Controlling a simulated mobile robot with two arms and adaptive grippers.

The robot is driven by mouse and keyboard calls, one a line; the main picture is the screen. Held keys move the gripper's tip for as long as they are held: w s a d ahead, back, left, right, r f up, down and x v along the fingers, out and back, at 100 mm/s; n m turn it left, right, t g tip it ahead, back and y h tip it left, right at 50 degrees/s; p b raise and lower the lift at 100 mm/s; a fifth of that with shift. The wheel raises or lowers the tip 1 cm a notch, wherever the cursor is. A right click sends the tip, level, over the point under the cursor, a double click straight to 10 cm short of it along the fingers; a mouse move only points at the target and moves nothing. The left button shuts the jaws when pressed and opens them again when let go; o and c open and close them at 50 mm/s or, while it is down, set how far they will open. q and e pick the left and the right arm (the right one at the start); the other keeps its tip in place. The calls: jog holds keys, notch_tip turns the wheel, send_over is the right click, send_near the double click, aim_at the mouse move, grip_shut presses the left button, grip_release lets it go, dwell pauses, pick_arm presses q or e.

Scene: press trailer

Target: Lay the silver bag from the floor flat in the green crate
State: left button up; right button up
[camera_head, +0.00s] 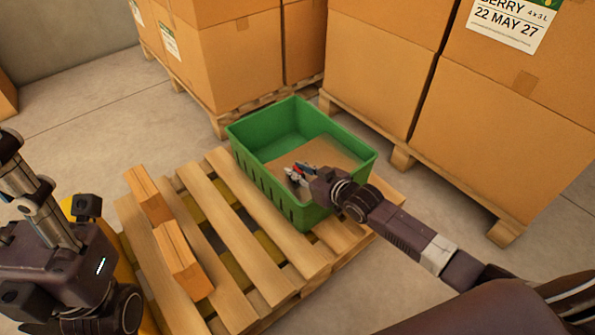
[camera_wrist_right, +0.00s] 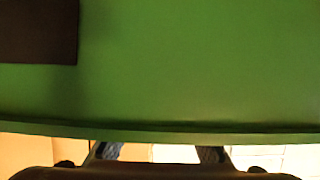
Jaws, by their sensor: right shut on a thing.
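The green crate (camera_head: 262,133) stands on a wooden pallet in the head view. A smooth, tan-looking surface (camera_head: 318,153) spans much of its inside; it may be the silver bag mirroring the cartons, but I cannot tell for certain. My right gripper (camera_head: 296,174) reaches over the crate's near right wall, its fingers inside beside a small red part. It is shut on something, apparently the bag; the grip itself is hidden. In the right wrist view, green crate wall (camera_wrist_right: 190,70) fills most of the picture and hides the fingertips. My left gripper's fingers are not in view.
Stacked cartons (camera_head: 490,150) on pallets stand close behind and right of the crate. Two wooden blocks (camera_head: 180,262) lie on the left of the slatted pallet (camera_head: 222,185). Bare concrete floor (camera_head: 80,120) shows at the left.

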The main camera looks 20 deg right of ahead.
jog(key=shift+f, duration=0.1)
jog(key=o, duration=1)
